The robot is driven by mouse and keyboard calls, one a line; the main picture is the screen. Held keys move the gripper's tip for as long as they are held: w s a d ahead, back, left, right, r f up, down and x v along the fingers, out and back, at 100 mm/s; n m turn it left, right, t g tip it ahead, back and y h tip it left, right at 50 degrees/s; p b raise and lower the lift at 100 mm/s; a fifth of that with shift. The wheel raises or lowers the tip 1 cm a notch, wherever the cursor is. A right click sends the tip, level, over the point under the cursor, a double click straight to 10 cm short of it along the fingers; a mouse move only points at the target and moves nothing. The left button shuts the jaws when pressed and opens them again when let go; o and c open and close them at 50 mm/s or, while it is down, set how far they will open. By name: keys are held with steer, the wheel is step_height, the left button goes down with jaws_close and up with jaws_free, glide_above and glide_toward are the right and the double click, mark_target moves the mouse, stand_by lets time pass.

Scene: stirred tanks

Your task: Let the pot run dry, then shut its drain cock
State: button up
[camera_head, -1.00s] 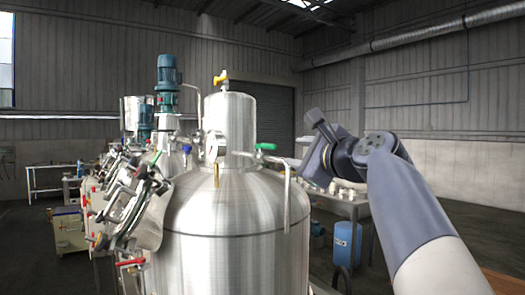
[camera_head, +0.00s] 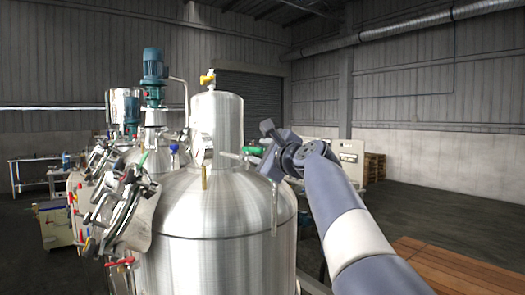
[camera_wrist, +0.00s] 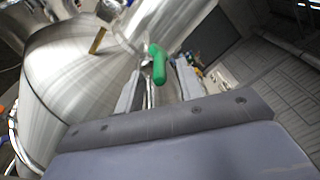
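The large steel pot (camera_head: 215,215) fills the centre of the head view, with a narrower steel neck on top. A green-handled cock (camera_head: 253,150) sits on a thin pipe (camera_head: 275,205) that bends down at the pot's right. My gripper (camera_head: 268,150) is beside this handle. In the wrist view, the green handle (camera_wrist: 158,64) shows just beyond and between my two spread fingers (camera_wrist: 158,88); I cannot tell whether they touch it. A red-handled cock (camera_head: 122,262) is at the pot's lower left. I cannot tell which is the drain cock, nor the liquid level inside.
A yellow-handled valve (camera_head: 207,80) tops the neck. An open hatch with clamps (camera_head: 125,205) sticks out at the pot's left. Another tank with a blue motor (camera_head: 153,68) stands behind. A wooden surface (camera_head: 450,270) is at lower right; the floor at right is open.

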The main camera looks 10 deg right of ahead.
steer(key=shift+c, duration=0.5)
jaws_close()
